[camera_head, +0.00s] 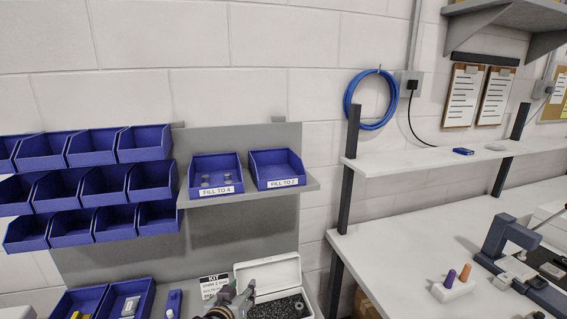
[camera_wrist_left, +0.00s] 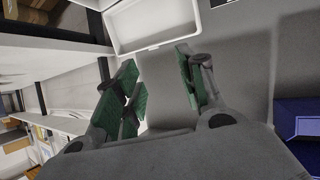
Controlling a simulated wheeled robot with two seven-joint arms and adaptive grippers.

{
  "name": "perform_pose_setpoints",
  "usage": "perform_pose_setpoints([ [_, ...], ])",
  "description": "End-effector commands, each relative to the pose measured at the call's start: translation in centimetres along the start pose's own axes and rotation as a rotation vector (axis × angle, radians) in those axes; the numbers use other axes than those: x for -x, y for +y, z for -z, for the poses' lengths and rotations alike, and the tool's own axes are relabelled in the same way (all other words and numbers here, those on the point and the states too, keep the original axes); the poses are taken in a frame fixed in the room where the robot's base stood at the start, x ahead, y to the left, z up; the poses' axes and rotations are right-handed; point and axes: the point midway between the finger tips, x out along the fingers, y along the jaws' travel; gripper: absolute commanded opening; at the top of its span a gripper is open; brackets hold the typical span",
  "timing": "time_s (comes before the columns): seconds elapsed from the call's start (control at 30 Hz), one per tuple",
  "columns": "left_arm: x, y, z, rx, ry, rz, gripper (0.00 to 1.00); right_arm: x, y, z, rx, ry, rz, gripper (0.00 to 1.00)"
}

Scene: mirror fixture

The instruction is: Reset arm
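My left gripper (camera_head: 236,296) shows at the bottom middle of the head view, in front of a white open box (camera_head: 268,268) with dark foam inside. In the left wrist view my left gripper (camera_wrist_left: 158,75) has its green-padded fingers spread apart with nothing between them. A white open box (camera_wrist_left: 152,45) lies beyond the fingertips there. My right gripper is in neither view.
Several blue bins (camera_head: 148,143) hang at left. Two labelled bins, FILL TO 4 (camera_head: 215,189) and FILL TO 2 (camera_head: 277,182), stand on a grey shelf. A KIT card (camera_head: 213,284) is beside the gripper. At right is a white bench (camera_head: 400,240) with a press (camera_head: 508,238).

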Motion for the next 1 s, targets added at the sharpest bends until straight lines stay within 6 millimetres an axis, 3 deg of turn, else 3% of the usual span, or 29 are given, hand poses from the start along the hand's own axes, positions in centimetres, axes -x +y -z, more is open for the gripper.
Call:
perform_pose_setpoints([
  [0.27,3.3,-4.2,-8.0,-0.041,-0.257,0.068,0.40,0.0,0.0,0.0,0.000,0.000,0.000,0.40],
  [0.5,7.5,-7.2,-14.4,-0.084,-0.483,0.092,0.40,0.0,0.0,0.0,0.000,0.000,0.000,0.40],
  [0.7,10.3,-8.5,-17.7,-0.111,-0.609,0.091,0.40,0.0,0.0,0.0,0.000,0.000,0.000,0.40],
  [1.0,13.3,-9.5,-20.5,-0.136,-0.726,0.081,0.40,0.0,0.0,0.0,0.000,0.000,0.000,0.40],
])
